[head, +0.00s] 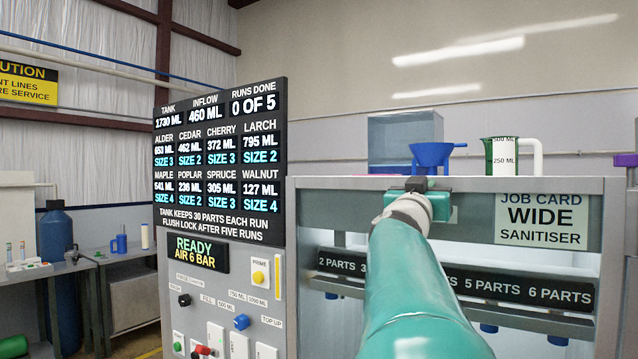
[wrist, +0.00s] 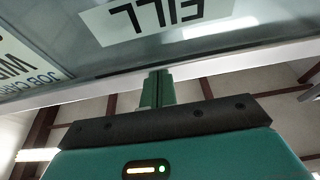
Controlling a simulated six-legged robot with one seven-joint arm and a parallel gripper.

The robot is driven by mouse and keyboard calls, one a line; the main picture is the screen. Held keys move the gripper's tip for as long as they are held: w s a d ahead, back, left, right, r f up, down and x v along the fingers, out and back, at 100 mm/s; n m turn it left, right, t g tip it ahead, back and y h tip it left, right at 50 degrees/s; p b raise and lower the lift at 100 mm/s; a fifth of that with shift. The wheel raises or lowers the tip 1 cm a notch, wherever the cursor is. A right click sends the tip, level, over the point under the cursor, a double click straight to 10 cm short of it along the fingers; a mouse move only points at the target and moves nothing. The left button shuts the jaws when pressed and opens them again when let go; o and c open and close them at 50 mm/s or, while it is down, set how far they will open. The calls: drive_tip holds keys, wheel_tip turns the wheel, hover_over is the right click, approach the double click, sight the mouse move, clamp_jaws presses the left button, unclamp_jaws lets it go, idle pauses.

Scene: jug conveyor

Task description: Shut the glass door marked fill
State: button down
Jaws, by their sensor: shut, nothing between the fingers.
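The glass door marked FILL (wrist: 120,50) fills the top of the wrist view, its label upside down there. In the head view, a glassy band (head: 345,212) runs along the upper front of the cabinet, and my arm hides the label. My gripper (head: 413,184) is at the upper edge of this band, left of the job card. In the wrist view, my green fingers (wrist: 154,88) are together and empty, with their tips at the pale edge bordering the door. I cannot tell whether they touch it.
The job card (head: 541,220) reads WIDE SANITISER. A blue funnel (head: 432,153), a green measuring jug (head: 500,152) and a clear tank (head: 390,140) stand on top of the cabinet. A parts strip (head: 490,285) runs below the band. The display and control panel (head: 220,160) stands left.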

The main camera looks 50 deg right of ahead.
wheel_tip(320, 180, down, 15)
drive_tip(key=shift+w, duration=0.15)
idle(0.6)
idle(0.4)
